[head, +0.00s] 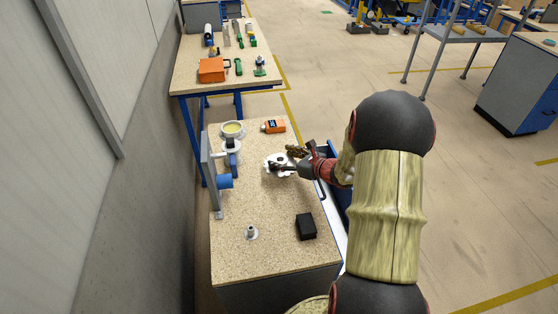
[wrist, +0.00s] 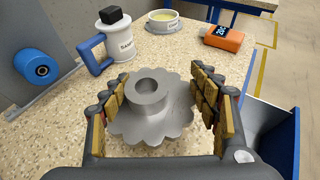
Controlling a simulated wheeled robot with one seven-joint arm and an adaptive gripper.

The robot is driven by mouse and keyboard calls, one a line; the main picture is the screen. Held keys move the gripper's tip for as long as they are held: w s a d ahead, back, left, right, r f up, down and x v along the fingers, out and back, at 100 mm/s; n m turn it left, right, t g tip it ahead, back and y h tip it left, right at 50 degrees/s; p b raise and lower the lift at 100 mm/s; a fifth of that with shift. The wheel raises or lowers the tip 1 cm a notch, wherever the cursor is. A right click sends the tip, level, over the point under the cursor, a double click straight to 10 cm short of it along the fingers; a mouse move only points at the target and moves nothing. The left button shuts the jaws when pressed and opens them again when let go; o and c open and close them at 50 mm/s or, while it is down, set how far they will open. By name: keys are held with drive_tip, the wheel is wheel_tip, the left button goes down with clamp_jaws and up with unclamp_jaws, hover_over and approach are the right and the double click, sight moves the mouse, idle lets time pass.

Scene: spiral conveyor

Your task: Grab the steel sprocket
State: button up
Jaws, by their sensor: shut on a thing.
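The steel sprocket (wrist: 150,112) is a grey toothed disc with a raised round hub and a central hole. In the wrist view it lies between the two padded fingers of my gripper (wrist: 155,110). My gripper is shut on it, with the pads at its left and right edges. In the head view the sprocket (head: 279,165) shows at the tip of my gripper (head: 296,160), over the speckled worktop (head: 270,205). My gripper hides part of its right side there. I cannot tell whether it touches the worktop.
A bracket with a blue roller (wrist: 37,68) is at left. A black box (head: 306,227) and small flanged part (head: 251,233) are nearer.

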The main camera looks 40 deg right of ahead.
drive_tip(key=s+r, duration=0.1)
drive_tip(key=s+d+r+p, duration=0.1)
drive_tip(key=r, duration=0.1)
drive_tip(key=s+r, duration=0.2)
drive_tip(key=shift+d+p, duration=0.3)
drive_tip(key=shift+d, duration=0.05)
drive_tip(key=d+p+v, duration=0.1)
drive_tip(key=p+v, duration=0.1)
drive_tip(key=v, duration=0.6)
drive_tip(key=shift+d, duration=0.35)
